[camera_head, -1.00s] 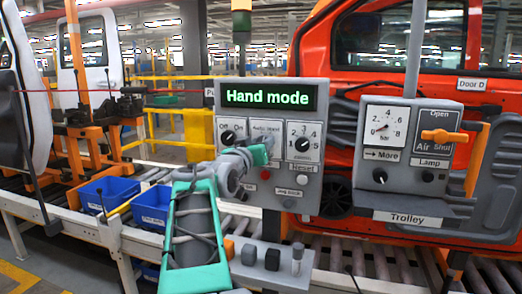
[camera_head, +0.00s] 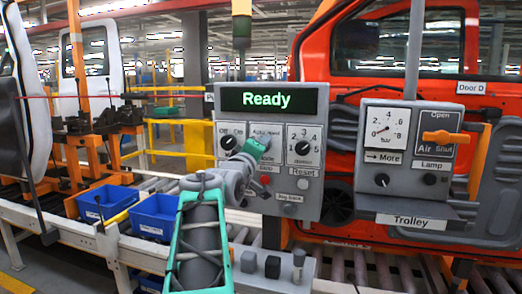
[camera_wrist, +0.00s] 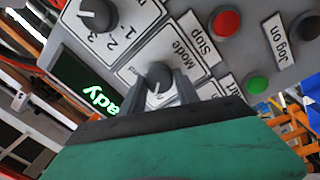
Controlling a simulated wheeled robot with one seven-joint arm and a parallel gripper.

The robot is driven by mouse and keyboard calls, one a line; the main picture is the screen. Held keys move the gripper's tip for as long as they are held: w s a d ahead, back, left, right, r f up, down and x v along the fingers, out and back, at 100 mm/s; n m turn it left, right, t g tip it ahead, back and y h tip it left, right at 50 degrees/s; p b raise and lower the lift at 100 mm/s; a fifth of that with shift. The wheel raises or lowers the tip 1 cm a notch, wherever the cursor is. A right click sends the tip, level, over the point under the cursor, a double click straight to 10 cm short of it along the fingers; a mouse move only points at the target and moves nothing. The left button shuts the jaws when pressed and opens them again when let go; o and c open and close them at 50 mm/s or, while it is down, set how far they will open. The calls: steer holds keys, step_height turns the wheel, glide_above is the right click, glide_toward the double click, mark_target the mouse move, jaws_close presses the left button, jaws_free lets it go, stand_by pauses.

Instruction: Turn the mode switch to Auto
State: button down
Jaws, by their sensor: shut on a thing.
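The mode switch (camera_wrist: 158,76) is a dark grey round knob on a white plate marked "Mode", on the grey control panel (camera_head: 312,205). My gripper (camera_wrist: 158,92) is shut on this knob, with a finger on each side of it. In the head view my gripper (camera_head: 256,148) reaches the panel from the lower left and hides most of the switch and part of its plate. The panel's display (camera_head: 268,99) reads "Ready" in green. The pointer's exact direction is hard to tell.
An On/Off knob (camera_head: 229,142) sits left of the switch and a numbered selector knob (camera_head: 303,147) right. A red Stop button (camera_wrist: 224,23) and a green button (camera_wrist: 257,85) are close by. A second panel with a gauge (camera_head: 387,127) stands right.

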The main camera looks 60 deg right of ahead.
steer(key=shift+n, duration=0.6)
steer(key=c, duration=0.9)
jaws_free()
steer(key=s+a+b, duration=0.1)
steer(key=a+b, duration=0.1)
steer(key=a, duration=0.5)
steer(key=shift+a+f, duration=0.35)
